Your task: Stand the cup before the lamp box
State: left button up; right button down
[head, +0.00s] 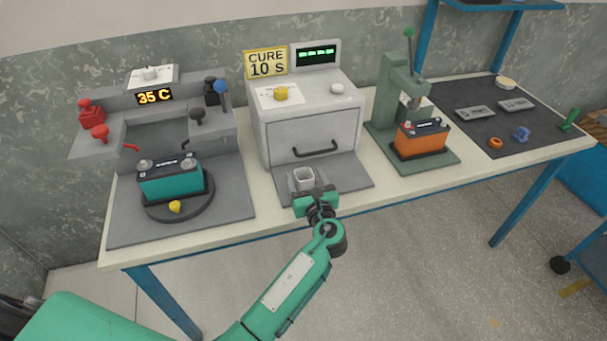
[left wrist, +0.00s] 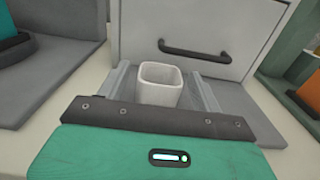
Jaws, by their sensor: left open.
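A small white square cup (head: 304,178) stands upright on the grey pad in front of the lamp box (head: 305,125), a light grey cabinet with a dark handle and a "CURE 10 S" sign. In the left wrist view the cup (left wrist: 160,84) stands below the lamp box's handle, between the two fingers of my left gripper (left wrist: 163,92). The fingers look apart from the cup's sides. In the head view my left gripper (head: 305,184) reaches in from the front edge, open. The cup's lower part is partly hidden by the gripper. My right gripper is not in view.
A teal battery (head: 170,178) sits on a round turntable at the left. An orange battery (head: 421,137) sits under a green press (head: 397,95) at the right. A dark mat (head: 470,130) with small parts lies at the far right.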

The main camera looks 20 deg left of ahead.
pick_arm(q)
jog(key=v, duration=1)
jog(key=shift+b, duration=0.4)
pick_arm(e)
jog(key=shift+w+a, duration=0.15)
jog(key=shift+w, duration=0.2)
